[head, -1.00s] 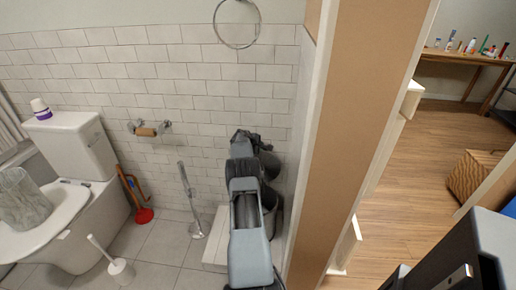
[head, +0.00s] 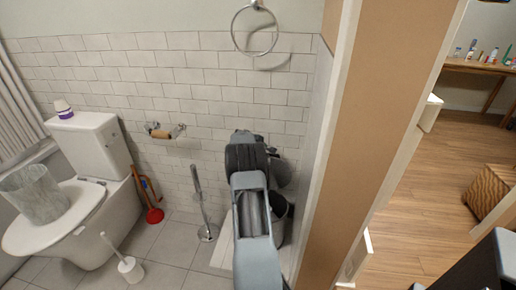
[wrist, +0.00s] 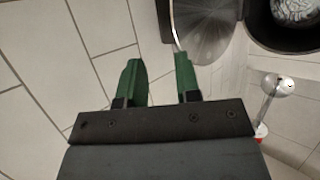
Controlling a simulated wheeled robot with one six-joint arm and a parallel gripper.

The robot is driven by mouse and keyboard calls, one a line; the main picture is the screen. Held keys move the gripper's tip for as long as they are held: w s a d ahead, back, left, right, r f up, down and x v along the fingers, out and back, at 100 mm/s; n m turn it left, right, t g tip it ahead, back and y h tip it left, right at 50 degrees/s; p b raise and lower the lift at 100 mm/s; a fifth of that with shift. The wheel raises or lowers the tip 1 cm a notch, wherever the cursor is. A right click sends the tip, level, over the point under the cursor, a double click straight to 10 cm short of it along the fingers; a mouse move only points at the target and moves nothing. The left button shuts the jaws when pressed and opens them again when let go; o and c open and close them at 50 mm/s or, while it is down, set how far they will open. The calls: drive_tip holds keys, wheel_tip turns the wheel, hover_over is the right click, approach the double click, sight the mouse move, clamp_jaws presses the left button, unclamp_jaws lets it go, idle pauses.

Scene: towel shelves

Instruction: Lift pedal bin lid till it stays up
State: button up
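The pedal bin (head: 284,222) stands in the corner by the wall, mostly hidden behind my arm in the head view. In the wrist view its dark rim and open mouth (wrist: 262,30) show at the top right, with a crumpled grey liner or rubbish inside. The grey metallic lid (wrist: 208,28) is raised off the mouth, its thin edge toward my fingers. My gripper (wrist: 158,62) has two green fingers apart with nothing between them. The right fingertip is at the lid's edge; whether it touches I cannot tell. In the head view the fingers are hidden.
A chrome brush stand (head: 207,232), a red plunger (head: 154,215) and a white toilet brush (head: 130,270) stand on the tiles to the left, near the toilet (head: 85,215). A door frame (head: 350,150) is close on the right. A towel ring (head: 255,54) hangs above.

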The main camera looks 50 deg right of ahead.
drive_tip(key=v, duration=0.4)
drive_tip(key=shift+a, duration=0.1)
idle(0.6)
